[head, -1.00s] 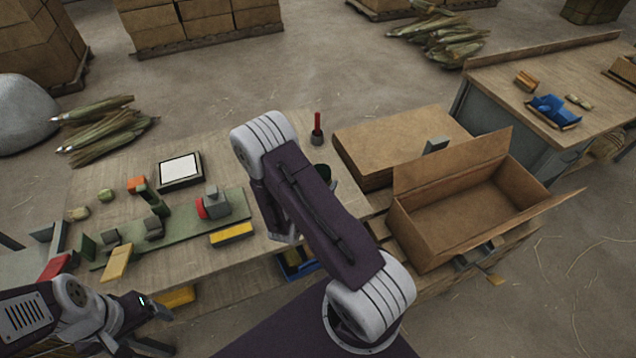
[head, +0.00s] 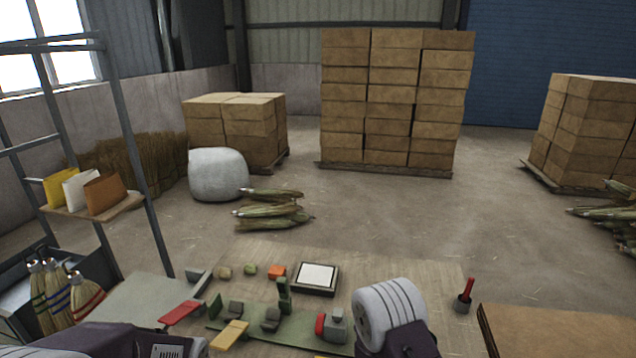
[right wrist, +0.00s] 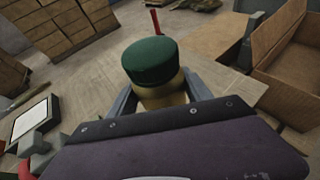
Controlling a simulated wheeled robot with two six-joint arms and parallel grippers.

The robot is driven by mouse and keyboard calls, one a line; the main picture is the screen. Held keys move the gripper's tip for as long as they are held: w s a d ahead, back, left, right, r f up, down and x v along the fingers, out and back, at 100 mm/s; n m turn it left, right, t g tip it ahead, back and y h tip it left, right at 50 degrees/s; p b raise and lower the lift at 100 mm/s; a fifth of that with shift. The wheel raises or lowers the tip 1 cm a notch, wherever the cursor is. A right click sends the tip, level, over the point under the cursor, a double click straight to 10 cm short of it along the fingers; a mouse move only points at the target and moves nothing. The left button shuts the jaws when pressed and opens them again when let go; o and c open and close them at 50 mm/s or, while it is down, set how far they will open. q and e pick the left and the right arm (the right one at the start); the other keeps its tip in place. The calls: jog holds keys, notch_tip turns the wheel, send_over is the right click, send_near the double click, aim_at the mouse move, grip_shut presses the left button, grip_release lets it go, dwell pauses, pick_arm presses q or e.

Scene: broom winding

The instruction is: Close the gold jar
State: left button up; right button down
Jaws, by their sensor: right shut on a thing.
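The gold jar (right wrist: 165,95) is in the right wrist view, with a dark green cap (right wrist: 150,61) over its top. I cannot tell whether the cap is fully seated. My right gripper (right wrist: 161,104) is shut on the gold body just below the cap, one finger on each side. The jar's lower part is hidden behind the gripper's own body. In the head view my right arm hides the place where the jar is. My left gripper is out of view; only part of that arm shows at the bottom left.
The workbench holds a green fixture board (head: 262,333), a red block (head: 180,312), a yellow block (head: 230,334) and a white-topped dark scale-like plate (head: 316,277). A red-handled tool stands in a small cup (head: 463,302). A cardboard box (right wrist: 292,66) is at right.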

jog(key=s+a+r+n+t+y, duration=0.1)
jog(key=a+r+t, duration=0.1)
jog(key=a, duration=0.8)
jog(key=s+m+g+h, duration=0.1)
jog(key=s+m+g, duration=0.1)
jog(key=s, duration=0.4)
jog(key=shift+s+d+f+g+h, duration=0.15)
jog(key=shift+s+d+g+h, duration=0.1)
jog(key=shift+g+h, duration=0.15)
jog(key=s+a+r+n+t+y, duration=0.1)
jog(key=a+r+n+t+y, duration=0.2)
jog(key=a+r, duration=0.7)
jog(key=shift+s+a+n+y, duration=0.3)
jog(key=shift+n+y, duration=0.3)
jog(key=shift+n, duration=0.2)
jog(key=shift+r, duration=0.1)
